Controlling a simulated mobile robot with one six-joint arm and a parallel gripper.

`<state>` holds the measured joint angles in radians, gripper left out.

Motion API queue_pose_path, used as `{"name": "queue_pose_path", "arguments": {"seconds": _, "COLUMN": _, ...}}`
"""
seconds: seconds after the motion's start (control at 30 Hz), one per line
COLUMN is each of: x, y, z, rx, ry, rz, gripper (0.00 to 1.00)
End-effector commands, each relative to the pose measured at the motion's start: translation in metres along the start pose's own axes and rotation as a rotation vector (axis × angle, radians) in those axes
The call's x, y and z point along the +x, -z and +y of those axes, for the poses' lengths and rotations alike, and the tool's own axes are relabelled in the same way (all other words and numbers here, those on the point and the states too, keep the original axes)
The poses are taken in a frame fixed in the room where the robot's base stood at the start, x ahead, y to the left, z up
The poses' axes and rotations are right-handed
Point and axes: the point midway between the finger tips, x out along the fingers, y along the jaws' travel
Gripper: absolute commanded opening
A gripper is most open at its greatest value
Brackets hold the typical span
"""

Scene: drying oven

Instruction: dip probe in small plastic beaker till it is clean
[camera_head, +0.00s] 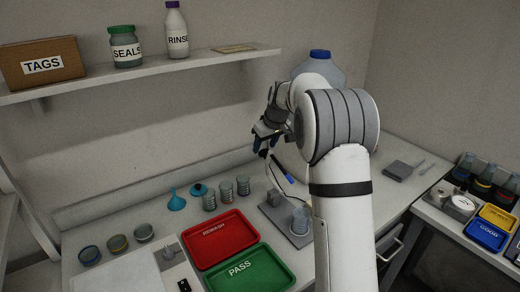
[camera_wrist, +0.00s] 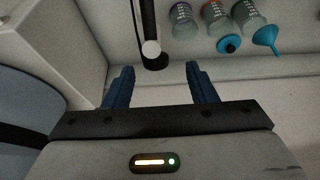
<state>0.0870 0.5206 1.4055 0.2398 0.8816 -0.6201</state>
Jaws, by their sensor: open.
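A small clear beaker (camera_head: 300,220) stands on a grey plate on the bench, partly beside my arm. A slim blue and dark stick, apparently the probe (camera_head: 289,181), hangs tilted above the stand near the beaker, with a thin cable by it. My gripper (camera_head: 264,134) is above and behind it, beside the top of the stand. In the wrist view my gripper (camera_wrist: 160,82) is open and empty. A black post with a pale round end (camera_wrist: 151,48) lies beyond the gap between its fingers. The beaker is not visible in the wrist view.
A red REWASH tray (camera_head: 198,258) and a green PASS tray (camera_head: 262,285) lie left of the stand. Several jars, a blue funnel (camera_head: 176,200) and a blue lid (camera_head: 198,189) stand behind them. A large jug (camera_head: 320,67) stands behind my arm.

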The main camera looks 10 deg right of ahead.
Motion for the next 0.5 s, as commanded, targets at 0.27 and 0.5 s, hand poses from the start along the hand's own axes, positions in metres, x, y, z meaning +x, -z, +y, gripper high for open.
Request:
{"name": "queue_pose_path", "arguments": {"seconds": 0.27, "x": 0.031, "y": -0.003, "z": 0.006, "rx": 0.010, "ry": -0.005, "rz": 0.000, "gripper": 0.51}}
{"name": "queue_pose_path", "arguments": {"seconds": 0.5, "x": 0.035, "y": -0.004, "z": 0.008, "rx": 0.012, "ry": -0.006, "rz": 0.001, "gripper": 0.51}}
